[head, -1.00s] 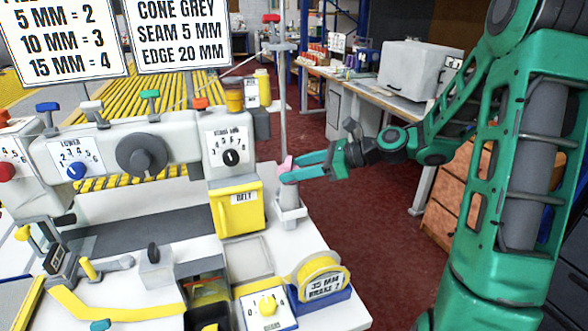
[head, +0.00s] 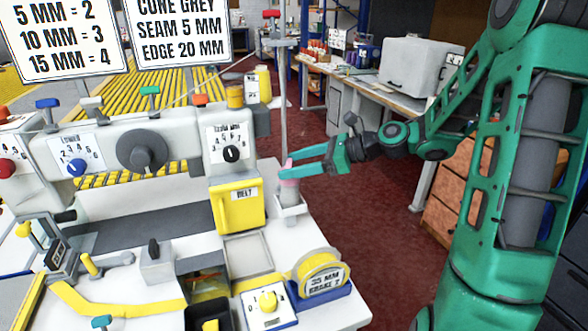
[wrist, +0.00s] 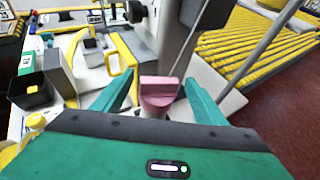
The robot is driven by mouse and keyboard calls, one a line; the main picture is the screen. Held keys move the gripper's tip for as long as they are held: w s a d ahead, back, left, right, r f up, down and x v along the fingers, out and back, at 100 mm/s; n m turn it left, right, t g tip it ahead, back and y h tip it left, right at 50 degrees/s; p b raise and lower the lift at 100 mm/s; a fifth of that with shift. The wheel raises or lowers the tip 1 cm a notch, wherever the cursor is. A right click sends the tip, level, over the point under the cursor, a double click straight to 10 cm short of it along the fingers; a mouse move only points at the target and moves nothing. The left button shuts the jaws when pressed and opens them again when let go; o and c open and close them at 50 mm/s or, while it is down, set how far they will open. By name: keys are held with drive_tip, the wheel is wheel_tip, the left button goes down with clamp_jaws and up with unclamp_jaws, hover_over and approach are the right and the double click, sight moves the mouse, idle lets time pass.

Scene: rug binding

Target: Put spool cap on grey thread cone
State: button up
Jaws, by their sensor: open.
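The pink spool cap (head: 288,165) sits at the top of the grey thread cone (head: 289,191), which stands upright at the right end of the machine. The cap also shows in the wrist view (wrist: 158,92), upright with a raised grip bar. My gripper (head: 287,164) is open, with one finger on each side of the cap. In the wrist view my gripper (wrist: 158,95) has a clear gap between each finger and the cap. The cap hides most of the cone there, so I cannot tell how fully it is seated.
A thin upright post (head: 281,100) rises close behind the cone. The yellow belt box (head: 237,207) stands to its left, and a yellow tape roll (head: 321,273) sits in front. Open red floor (head: 360,230) lies right of the table, with a workbench (head: 375,85) behind.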

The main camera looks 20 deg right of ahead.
drive_tip(key=v, duration=1.2)
drive_tip(key=s+f+n+g+h, duration=0.4)
drive_tip(key=s+f+n+h, duration=0.3)
drive_tip(key=s+f+n, duration=0.15)
drive_tip(key=s+d+n+g+h, duration=0.2)
drive_tip(key=s+n, duration=0.3)
drive_tip(key=s, duration=0.4)
drive_tip(key=s+d+n+g+h, duration=0.1)
drive_tip(key=s+d+n, duration=0.4)
drive_tip(key=s, duration=0.5)
drive_tip(key=shift+s+d+g+h, duration=0.2)
drive_tip(key=shift+s+g+h, duration=0.1)
drive_tip(key=shift+g+h, duration=0.15)
drive_tip(key=shift+w+f, duration=0.2)
drive_tip(key=shift+w, duration=0.45)
